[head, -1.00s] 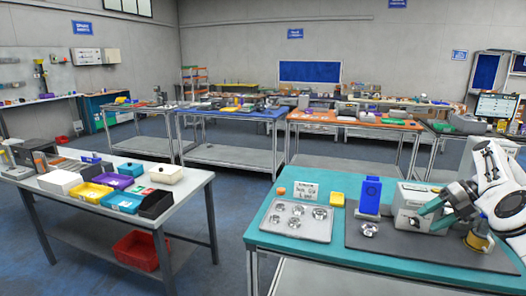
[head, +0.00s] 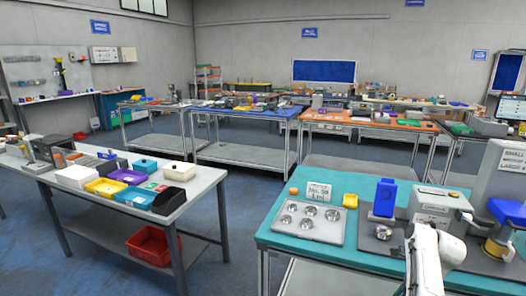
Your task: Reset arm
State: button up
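My white arm (head: 425,262) shows at the lower right in the head view, in front of the teal table's dark mat.
The teal table (head: 285,240) bears a metal tray with round cups (head: 308,222), a yellow block (head: 350,200), a blue device (head: 384,198) and a blue-and-yellow item (head: 504,240). A grey table (head: 195,190) with bins stands left. Blue floor (head: 240,200) lies open between them.

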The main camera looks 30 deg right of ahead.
jog(key=s+a+f+n+g+h, duration=0.1)
jog(key=s+a+f+n+h, duration=0.15)
jog(key=a+n, duration=0.65)
jog(key=s+a+f+n+g+h, duration=0.1)
jog(key=s+a+f+n, duration=0.3)
jog(key=a+n, duration=0.55)
jog(key=s+a+r+n, duration=0.4)
jog(key=s+a+n, duration=0.7)
jog(key=a+n, duration=0.2)
jog(key=a, duration=0.2)
jog(key=shift+a+t, duration=0.3)
jog(key=shift+a, duration=0.05)
jog(key=shift+s, duration=0.1)
